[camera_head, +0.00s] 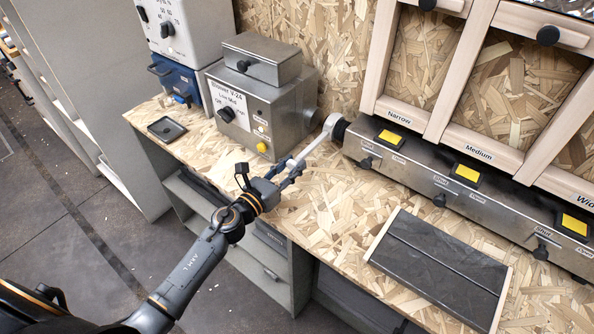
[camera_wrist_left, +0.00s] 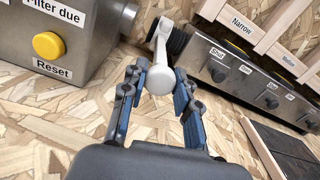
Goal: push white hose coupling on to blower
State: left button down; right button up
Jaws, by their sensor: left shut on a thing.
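The white hose coupling (camera_head: 326,129) is a pale angled piece with a rounded end. It is beside the right side of the blower (camera_head: 260,100), a grey metal box with a round outlet (camera_head: 311,116). Whether it touches the outlet cannot be told. My left gripper (camera_head: 297,164) is shut on the coupling's near part, low over the bench. In the left wrist view the coupling (camera_wrist_left: 160,62) runs away from between the blue-grey fingertips (camera_wrist_left: 160,82), its far end at a black hose end (camera_wrist_left: 178,42). My right gripper is not in view.
A long metal manifold (camera_head: 440,180) with knobs and yellow labels runs along the back, under wooden frames marked Narrow and Medium. A dark slatted panel (camera_head: 440,262) lies on the bench at right. A small black tray (camera_head: 167,129) lies left of the blower.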

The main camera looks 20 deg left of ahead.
pick_arm(q)
jog(key=a, duration=0.1)
jog(key=w+a+b, duration=0.1)
jog(key=a, duration=0.1)
jog(key=shift+w+a+f, duration=0.1)
jog(key=shift+a+f, duration=0.05)
jog(key=shift+a, duration=0.1)
jog(key=shift+w+a+r, duration=0.15)
jog(key=shift+a+r, duration=0.05)
jog(key=shift+a, duration=0.15)
jog(key=c, duration=1)
grip_release()
jog(key=shift+a, duration=0.1)
